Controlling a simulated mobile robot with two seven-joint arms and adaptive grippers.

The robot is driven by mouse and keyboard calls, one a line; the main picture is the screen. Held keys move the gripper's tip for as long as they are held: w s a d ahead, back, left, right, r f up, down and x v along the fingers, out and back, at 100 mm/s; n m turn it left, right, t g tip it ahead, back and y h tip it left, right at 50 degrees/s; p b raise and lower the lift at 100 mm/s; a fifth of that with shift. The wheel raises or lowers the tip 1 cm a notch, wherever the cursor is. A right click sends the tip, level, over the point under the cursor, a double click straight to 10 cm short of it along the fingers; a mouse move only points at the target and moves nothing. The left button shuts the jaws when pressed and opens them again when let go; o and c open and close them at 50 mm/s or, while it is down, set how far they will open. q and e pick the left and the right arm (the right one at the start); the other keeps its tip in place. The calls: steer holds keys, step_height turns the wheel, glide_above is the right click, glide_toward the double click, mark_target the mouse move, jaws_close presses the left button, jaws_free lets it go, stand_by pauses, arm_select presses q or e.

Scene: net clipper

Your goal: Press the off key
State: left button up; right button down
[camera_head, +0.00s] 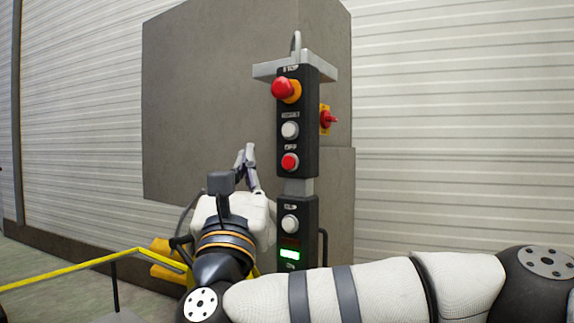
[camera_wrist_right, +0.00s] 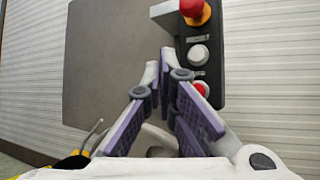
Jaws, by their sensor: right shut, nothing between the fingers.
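The off key is a red round button (camera_head: 289,162) under the label OFF on the black upper control box (camera_head: 313,135). In the right wrist view the red off key (camera_wrist_right: 202,89) is partly hidden behind my right gripper's finger. My right gripper (camera_head: 246,152) is shut and empty, fingers pointing up, to the left of the off key in the head view. In the wrist view its fingertips (camera_wrist_right: 166,58) are close together, left of the buttons. I cannot tell how far they are from the box. My left gripper is not in view.
Above the off key are a white button (camera_head: 290,130) and a red emergency stop (camera_head: 283,88) with a yellow collar. A red switch (camera_head: 328,119) sticks out on the box's right side. Below is a lower box with a white button (camera_head: 290,224) and green display (camera_head: 289,254). A yellow rail (camera_head: 75,266) runs at left.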

mark_target(289, 163)
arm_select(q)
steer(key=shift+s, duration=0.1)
arm_select(e)
steer(key=shift+s, duration=0.1)
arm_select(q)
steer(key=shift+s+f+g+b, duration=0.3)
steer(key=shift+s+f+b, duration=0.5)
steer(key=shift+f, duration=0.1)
arm_select(e)
steer(key=shift+w+d, duration=0.85)
steer(key=shift+w, duration=0.35)
steer(key=shift+w+d, duration=0.9)
steer(key=shift+w, duration=0.3)
steer(key=shift+w+d, duration=0.85)
steer(key=shift+w, duration=0.35)
steer(key=shift+w+d+f, duration=0.1)
steer(key=shift+w+d, duration=0.1)
steer(key=shift+w, duration=0.1)
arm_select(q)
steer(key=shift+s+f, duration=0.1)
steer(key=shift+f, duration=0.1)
